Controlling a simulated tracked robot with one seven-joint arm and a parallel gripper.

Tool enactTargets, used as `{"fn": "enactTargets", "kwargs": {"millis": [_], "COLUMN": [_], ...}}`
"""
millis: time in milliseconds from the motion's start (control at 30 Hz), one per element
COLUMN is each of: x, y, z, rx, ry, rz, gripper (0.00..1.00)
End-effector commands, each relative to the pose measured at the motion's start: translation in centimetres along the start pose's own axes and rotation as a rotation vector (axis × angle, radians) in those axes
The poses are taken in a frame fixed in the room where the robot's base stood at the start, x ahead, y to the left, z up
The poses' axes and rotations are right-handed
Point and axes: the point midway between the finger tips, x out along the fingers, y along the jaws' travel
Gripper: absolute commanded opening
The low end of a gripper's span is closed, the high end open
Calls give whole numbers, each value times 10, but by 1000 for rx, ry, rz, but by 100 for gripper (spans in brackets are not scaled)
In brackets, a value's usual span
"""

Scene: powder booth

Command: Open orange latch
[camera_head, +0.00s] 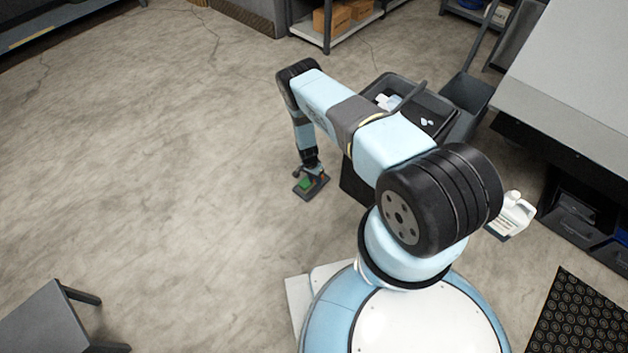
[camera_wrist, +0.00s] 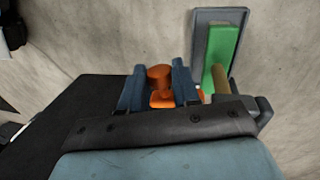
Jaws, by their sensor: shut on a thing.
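The orange latch (camera_wrist: 160,98) shows in the wrist view as a rounded upright knob on a wider orange base. My gripper (camera_wrist: 159,70) has one blue finger on each side of the knob and is shut on it. Right of the fingers is a grey frame (camera_wrist: 199,33) holding a green panel (camera_wrist: 224,48). A tan rounded piece (camera_wrist: 221,80) stands at the panel's lower end. In the head view my gripper (camera_head: 313,168) reaches down to a small dark plate with a green patch (camera_head: 305,183); the latch cannot be made out there.
A black bin (camera_head: 438,104) with pale items stands right of the plate, partly behind my arm. A white jug (camera_head: 513,215) stands farther right. A grey table (camera_head: 40,325) is at lower left. The floor (camera_head: 170,170) left of the plate is clear.

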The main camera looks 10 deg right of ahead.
Motion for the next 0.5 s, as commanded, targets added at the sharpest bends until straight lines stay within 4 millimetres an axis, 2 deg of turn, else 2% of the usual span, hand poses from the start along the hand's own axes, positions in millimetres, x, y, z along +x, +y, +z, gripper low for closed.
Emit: {"fn": "enactTargets", "kwargs": {"millis": [200,500], "x": [-1,-1], "y": [-6,-9], "z": [6,9], "rx": [126,209], "ry": [-25,-42], "rz": [-1,0], "gripper": [0,0]}}
